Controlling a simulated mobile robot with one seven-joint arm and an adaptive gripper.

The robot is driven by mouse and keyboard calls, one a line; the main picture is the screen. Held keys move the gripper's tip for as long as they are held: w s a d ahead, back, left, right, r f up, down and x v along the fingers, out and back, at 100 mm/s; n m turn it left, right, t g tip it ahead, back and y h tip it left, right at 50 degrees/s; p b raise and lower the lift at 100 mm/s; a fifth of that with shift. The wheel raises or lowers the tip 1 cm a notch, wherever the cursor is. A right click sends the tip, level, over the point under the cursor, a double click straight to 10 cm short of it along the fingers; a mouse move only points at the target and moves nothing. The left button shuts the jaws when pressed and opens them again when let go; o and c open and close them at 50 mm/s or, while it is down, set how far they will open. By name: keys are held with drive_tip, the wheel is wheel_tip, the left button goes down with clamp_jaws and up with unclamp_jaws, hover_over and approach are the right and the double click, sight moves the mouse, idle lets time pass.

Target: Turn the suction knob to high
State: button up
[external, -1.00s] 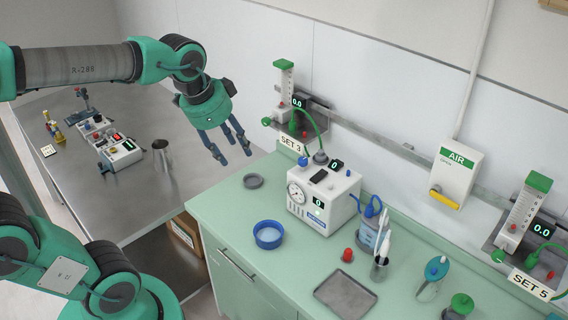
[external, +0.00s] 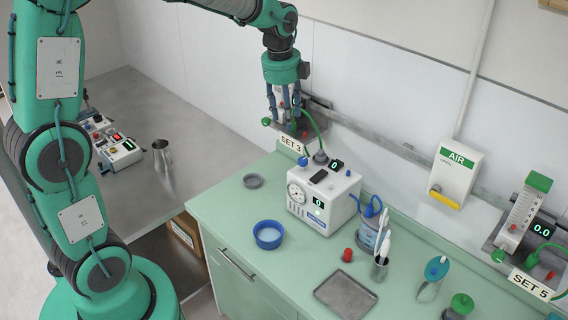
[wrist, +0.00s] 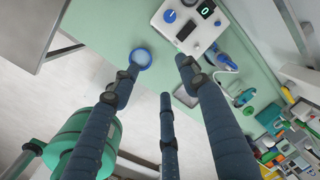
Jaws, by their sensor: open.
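The suction unit is a white box (external: 331,211) with a round gauge (external: 297,193) on its front and displays reading 0. It stands on the green counter. A blue knob (external: 303,161) sits on its top, at the back left. In the wrist view, the white unit (wrist: 201,38) is at the top, with the blue knob (wrist: 170,16) on its left part. My gripper (external: 284,118) points down in front of the SET 3 wall station, above the blue knob and clear of it. Its fingers (wrist: 160,79) are spread and empty in the wrist view.
A green hose (external: 312,127) runs from the SET 3 station (external: 291,144) to the unit's top. A blue-rimmed bowl (external: 269,235), a grey tray (external: 345,294), a red cap (external: 347,255) and a blue-lidded jar (external: 368,235) stand nearby.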

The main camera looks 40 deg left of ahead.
sight(303, 159)
drive_tip(key=w+a+f+m+g+p, duration=0.1)
drive_tip(key=w+a+f+m+p, duration=0.1)
drive_tip(key=w+f+m+p, duration=0.2)
drive_tip(key=w+f+m, duration=0.3)
drive_tip(key=w+f, duration=0.1)
drive_tip(key=w, duration=0.2)
drive_tip(key=shift+a+g, duration=0.2)
drive_tip(key=shift+g, duration=0.1)
drive_tip(key=shift+f, duration=0.1)
wheel_tip(303, 159, down, 14)
drive_tip(key=shift+r+p, duration=0.25)
drive_tip(key=shift+p, duration=0.35)
clamp_jaws()
